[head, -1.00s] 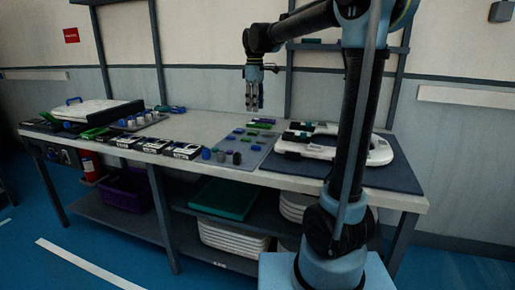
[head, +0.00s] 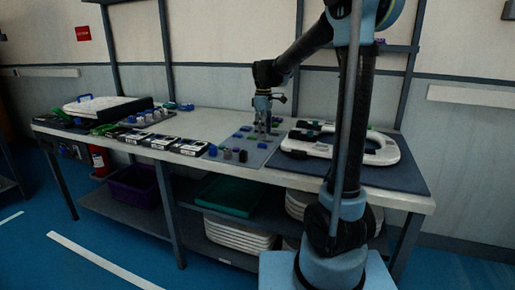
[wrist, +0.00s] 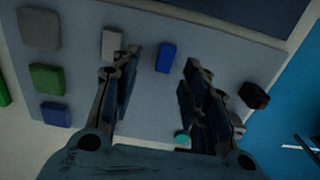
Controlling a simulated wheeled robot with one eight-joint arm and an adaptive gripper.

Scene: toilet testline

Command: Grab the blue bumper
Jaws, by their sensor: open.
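A small blue block, the likely blue bumper (wrist: 166,57), lies on the grey mat between the open fingertips of my gripper (wrist: 162,62) in the wrist view. The fingers stand to its left and right, with a gap on both sides. I cannot tell their exact height above it. A second blue block (wrist: 55,114) lies at the left of the mat, outside the fingers. In the head view my gripper (head: 264,130) points down low over the mat, and the fingers partly hide the small pieces there.
A white block (wrist: 111,43) lies close to the left finger and a black piece (wrist: 254,95) right of the right finger. Green (wrist: 47,78) and grey (wrist: 40,27) blocks lie at the left. White toilet seats (head: 385,150) rest on the right of the table.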

